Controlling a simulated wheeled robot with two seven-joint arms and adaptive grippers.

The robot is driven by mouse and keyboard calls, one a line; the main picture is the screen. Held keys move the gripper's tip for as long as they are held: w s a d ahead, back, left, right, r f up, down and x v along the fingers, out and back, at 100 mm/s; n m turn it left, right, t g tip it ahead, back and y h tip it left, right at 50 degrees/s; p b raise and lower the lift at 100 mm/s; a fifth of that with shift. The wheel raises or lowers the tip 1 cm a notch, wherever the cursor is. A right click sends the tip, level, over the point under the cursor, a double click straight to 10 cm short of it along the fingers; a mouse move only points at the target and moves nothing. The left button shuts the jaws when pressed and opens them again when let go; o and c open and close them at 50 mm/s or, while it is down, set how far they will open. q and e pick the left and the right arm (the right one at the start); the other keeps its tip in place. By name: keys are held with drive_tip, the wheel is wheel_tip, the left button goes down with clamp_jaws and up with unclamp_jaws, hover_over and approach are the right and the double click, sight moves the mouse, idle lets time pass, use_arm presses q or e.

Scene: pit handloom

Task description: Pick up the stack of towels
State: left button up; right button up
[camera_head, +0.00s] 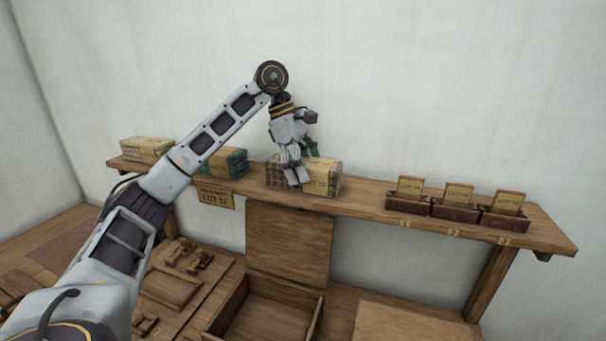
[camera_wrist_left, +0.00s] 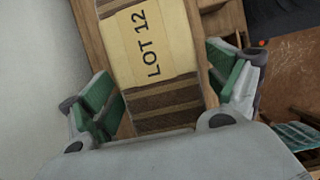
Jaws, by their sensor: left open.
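A stack of folded brown striped towels (camera_head: 325,187) with a yellow LOT 12 band lies on the wooden shelf, right of two other stacks. My left gripper (camera_head: 294,172) points down at the stack and covers part of its left side. In the left wrist view the stack (camera_wrist_left: 162,45) shows between the two green-padded fingers of my left gripper (camera_wrist_left: 168,95). The fingers are open, with a gap on both sides of the stack. The hand hides the stack's near end. My right gripper is in neither view.
A tan stack (camera_head: 146,146) and a green stack (camera_head: 232,163) lie on the shelf (camera_head: 362,199) to the left. Three small boxes with cards (camera_head: 458,208) stand at its right. A LOT 12 sign (camera_head: 215,195) hangs below. An open wooden box (camera_head: 262,318) is underneath.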

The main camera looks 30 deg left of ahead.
use_arm(q)
drive_tip(key=shift+d+f, duration=0.2)
drive_tip(key=shift+f, duration=0.3)
drive_tip(key=shift+d+f, duration=0.15)
drive_tip(key=shift+f, duration=0.25)
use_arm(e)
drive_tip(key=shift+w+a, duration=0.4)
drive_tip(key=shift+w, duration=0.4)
use_arm(q)
drive_tip(key=shift+c, duration=0.3)
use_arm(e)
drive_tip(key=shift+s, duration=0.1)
